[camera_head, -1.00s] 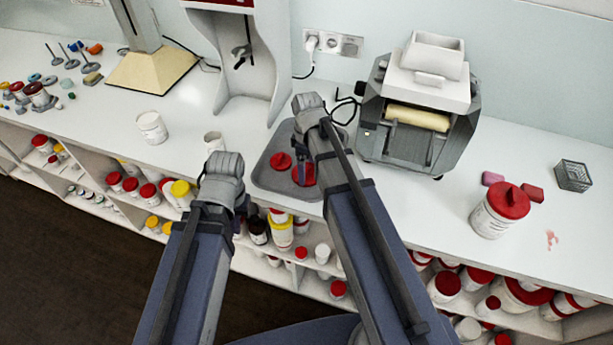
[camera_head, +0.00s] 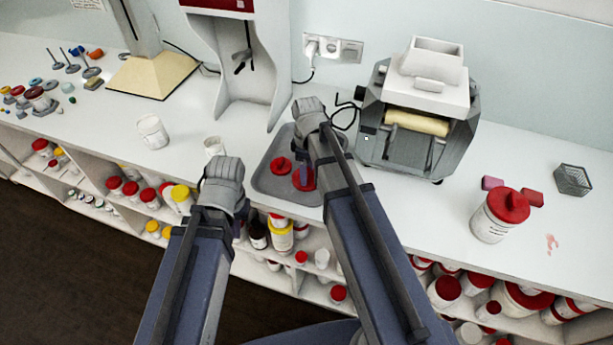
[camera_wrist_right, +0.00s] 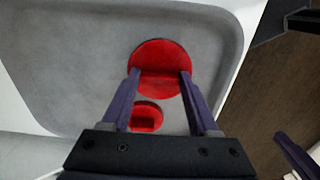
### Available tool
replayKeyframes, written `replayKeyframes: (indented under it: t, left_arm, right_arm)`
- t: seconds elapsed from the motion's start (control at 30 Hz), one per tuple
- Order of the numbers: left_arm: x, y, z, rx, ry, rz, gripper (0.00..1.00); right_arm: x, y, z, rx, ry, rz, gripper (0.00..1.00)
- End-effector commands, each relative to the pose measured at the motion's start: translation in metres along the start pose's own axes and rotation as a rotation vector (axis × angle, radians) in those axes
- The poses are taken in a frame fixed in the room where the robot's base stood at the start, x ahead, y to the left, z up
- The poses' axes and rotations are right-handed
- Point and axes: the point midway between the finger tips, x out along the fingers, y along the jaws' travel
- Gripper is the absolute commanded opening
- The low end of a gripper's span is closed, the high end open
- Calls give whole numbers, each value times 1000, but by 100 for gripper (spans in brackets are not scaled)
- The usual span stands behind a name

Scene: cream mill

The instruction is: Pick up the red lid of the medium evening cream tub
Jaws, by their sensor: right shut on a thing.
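A larger red lid (camera_wrist_right: 160,52) lies in the grey tray, and it also shows in the head view (camera_head: 303,181), partly behind my right arm. My right gripper (camera_wrist_right: 160,76) is shut on this lid, one finger at each side of its raised middle. A smaller red lid (camera_wrist_right: 147,108) lies beside it in the tray and shows in the head view (camera_head: 280,166). Two white tubs without lids stand left of the tray, a bigger one (camera_head: 153,132) and a smaller one (camera_head: 214,147). My left arm's end (camera_head: 225,178) is near the counter's front edge; its fingers are hidden.
The grey tray (camera_head: 262,184) lies at the counter's front edge. The roller mill (camera_head: 408,150) stands to its right and a white stand (camera_head: 238,107) behind it. A big red-lidded tub (camera_head: 492,222) stands further right. Shelves below hold several tubs.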

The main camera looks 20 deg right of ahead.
Motion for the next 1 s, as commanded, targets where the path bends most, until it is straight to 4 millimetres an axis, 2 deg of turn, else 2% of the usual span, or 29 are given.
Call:
replayKeyframes:
  t: [0.17,0.37,0.57,0.9,1.0]
  left_arm:
    - [-1,0,0,0,0,0,0]
    - [-11,-1,1,0,0,0,0]
    - [-35,-3,2,0,0,0,0]
    - [-88,-8,5,2,0,0,0]
    - [-97,-9,6,1,0,0,0]
  right_arm:
    - [-1,0,0,0,0,0,9]
    - [-12,0,0,0,0,0,9]
    - [-36,0,0,0,0,0,9]
    - [-88,0,0,0,0,0,9]
    - [-97,0,0,0,0,0,9]
